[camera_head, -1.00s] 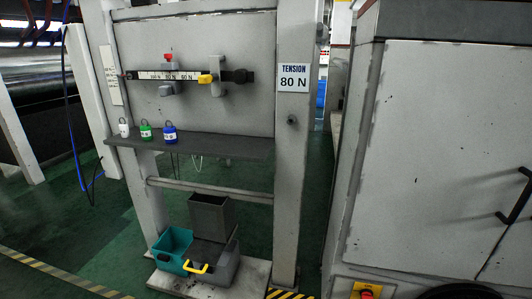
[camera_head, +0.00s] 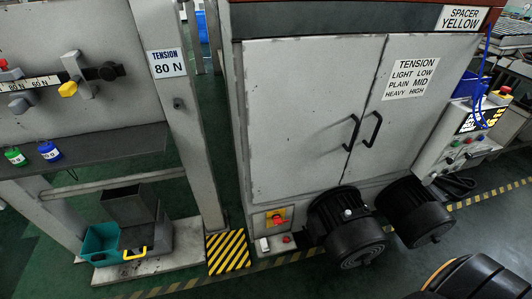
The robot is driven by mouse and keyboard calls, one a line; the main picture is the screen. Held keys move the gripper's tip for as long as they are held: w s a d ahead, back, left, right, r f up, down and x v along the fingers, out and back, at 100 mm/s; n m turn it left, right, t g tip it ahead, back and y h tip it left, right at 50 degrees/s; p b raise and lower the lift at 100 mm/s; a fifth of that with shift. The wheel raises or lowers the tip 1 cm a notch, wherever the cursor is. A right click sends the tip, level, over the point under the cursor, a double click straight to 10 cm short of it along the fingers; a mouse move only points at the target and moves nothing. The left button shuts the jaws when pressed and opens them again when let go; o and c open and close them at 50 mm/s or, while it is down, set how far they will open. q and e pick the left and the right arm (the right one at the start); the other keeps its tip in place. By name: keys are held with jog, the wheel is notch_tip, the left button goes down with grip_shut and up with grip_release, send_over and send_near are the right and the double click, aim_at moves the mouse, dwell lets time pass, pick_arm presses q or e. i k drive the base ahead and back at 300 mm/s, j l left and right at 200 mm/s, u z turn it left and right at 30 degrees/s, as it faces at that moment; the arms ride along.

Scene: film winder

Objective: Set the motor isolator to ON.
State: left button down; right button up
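The motor isolator (camera_head: 277,217) is a small red rotary handle on a yellow plate, low on the front of the grey cabinet (camera_head: 290,110), near its lower left corner. Its handle looks tilted, but its ON or OFF marking is too small to read. A small white fitting and a red button (camera_head: 286,239) sit just below it. A black motor (camera_head: 345,230) stands close on its right. Neither of my grippers shows in the head view.
A second black motor (camera_head: 415,212) stands farther right. A yellow-black striped plate (camera_head: 228,252) lies on the floor left of the isolator. A tension frame (camera_head: 185,120) stands at the left. A control panel (camera_head: 462,135) is at the right. Floor in front is open.

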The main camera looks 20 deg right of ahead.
aim_at(277, 221)
jog(key=z, duration=0.9)
